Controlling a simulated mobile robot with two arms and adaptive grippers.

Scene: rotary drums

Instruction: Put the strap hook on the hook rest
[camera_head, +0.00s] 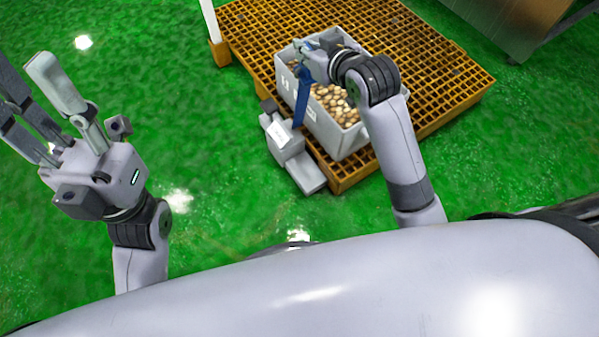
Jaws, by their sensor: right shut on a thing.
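My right gripper (306,66) is above the left part of a grey bin, pointing to the left. It is shut on the strap hook, whose blue strap (303,95) hangs down in front of the bin's left end. The hook end is hidden by the gripper. A grey stepped block (287,148), with a pale label, stands against the bin's front left side; it may be the hook rest, but I cannot tell for sure. My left gripper (42,108) is raised at the far left, open and empty, far from the bin.
The grey bin (343,137) holds many small brownish pieces (331,99) and stands on a yellow grated platform (432,82). A white post (211,22) rises at its back left corner. A metal cabinet (517,22) is at top right. Green floor (215,140) lies clear to the left.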

